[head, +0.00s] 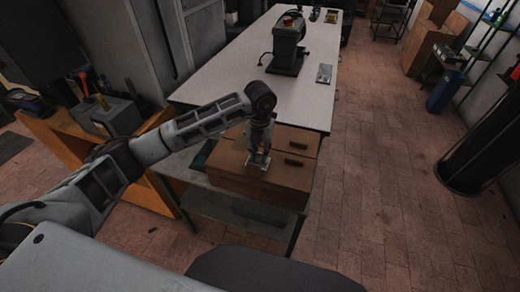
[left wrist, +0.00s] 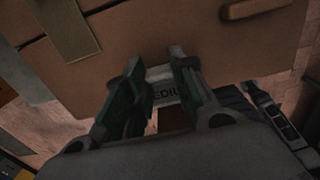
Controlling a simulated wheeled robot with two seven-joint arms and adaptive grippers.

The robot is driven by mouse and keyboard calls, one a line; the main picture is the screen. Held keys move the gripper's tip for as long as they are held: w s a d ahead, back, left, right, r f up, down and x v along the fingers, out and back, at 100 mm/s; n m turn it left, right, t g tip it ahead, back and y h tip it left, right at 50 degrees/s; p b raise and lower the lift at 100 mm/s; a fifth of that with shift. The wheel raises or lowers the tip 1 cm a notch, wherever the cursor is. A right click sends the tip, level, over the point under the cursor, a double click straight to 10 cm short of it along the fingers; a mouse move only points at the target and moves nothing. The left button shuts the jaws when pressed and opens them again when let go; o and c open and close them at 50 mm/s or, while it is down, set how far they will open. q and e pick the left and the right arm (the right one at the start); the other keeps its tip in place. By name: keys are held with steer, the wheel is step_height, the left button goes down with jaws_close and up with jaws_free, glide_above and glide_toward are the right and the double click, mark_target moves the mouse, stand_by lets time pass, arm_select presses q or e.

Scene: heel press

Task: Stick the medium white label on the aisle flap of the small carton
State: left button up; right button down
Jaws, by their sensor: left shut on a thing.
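The small carton (head: 285,178) is brown and sits at the near end of the pale table; its top shows seams and dark oblong marks. My left gripper (head: 259,163) points down at the carton's near side. In the left wrist view the two fingers (left wrist: 165,75) are close together, with the medium white label (left wrist: 166,92) between them. Part of its dark lettering shows; the fingers hide its sides. The label is at the edge of the carton's brown face (left wrist: 140,45). I cannot tell whether it touches the carton. My right gripper is not in view.
The long pale table (head: 228,72) runs away behind the carton, with a grey machine (head: 287,48) and a small flat plate (head: 324,73) on it. A wooden bench (head: 72,132) with tools stands to the left.

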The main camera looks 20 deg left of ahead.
mark_target(260, 157)
arm_select(q)
steer(key=shift+f+b, duration=0.8)
steer(key=shift+f, duration=0.45)
steer(key=shift+s+f+b, duration=0.15)
steer(key=shift+f+b, duration=0.5)
stand_by(2.7)
steer(key=o, duration=0.8)
steer(key=shift+o, duration=0.6)
steer(key=o, duration=0.4)
steer(key=shift+r, duration=0.1)
steer(key=shift+r, duration=0.15)
steer(key=shift+r+p, duration=1.75)
steer(key=shift+r, duration=1.7)
